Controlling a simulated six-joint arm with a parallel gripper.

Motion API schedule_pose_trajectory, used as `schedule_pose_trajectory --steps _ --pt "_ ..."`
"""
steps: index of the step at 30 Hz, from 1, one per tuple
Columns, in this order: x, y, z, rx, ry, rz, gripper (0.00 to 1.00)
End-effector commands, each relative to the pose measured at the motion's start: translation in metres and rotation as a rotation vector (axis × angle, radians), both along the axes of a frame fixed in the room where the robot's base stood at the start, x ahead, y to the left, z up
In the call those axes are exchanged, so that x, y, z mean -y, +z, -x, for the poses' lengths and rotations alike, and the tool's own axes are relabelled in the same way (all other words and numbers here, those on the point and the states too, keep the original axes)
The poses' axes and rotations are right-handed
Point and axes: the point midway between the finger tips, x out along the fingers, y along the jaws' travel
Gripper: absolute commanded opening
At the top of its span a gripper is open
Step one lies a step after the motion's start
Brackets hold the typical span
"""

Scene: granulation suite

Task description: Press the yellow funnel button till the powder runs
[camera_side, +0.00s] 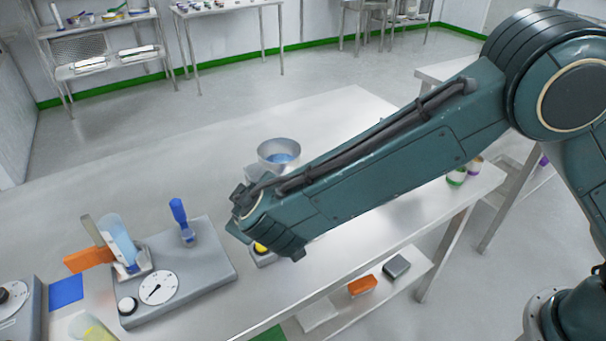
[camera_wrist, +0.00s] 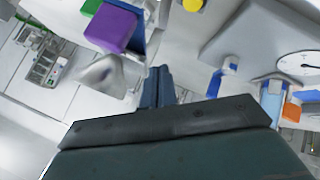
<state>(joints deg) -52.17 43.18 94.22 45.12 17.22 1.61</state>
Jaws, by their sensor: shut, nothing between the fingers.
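The yellow button (camera_side: 261,247) shows as a small part beside my arm in the side view, on a grey base mostly hidden by the arm. A round yellow top (camera_wrist: 193,5), which looks like the button, is cut off by the upper edge of the wrist view. My gripper (camera_wrist: 160,70) is shut and empty, its fingertips apart from the yellow top and below it in that picture. A metal funnel-shaped bowl (camera_side: 279,148) with something blue inside stands behind my arm. I cannot see any powder running.
A grey dial instrument (camera_side: 205,262) with a blue-handled tool (camera_side: 180,215) stands left of my arm. An orange block (camera_side: 88,260) and a blue pad (camera_side: 66,292) lie farther left. A purple block (camera_wrist: 110,28) shows in the wrist view. The table's back left is clear.

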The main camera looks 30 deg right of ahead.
Motion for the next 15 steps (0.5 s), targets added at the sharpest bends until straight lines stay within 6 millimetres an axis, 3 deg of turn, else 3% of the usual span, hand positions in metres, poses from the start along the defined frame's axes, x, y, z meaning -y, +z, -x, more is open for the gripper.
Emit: schedule_pose_trajectory --steps 15 --pt "0.001 -0.048 0.000 -0.001 -0.001 0.002 0.00"
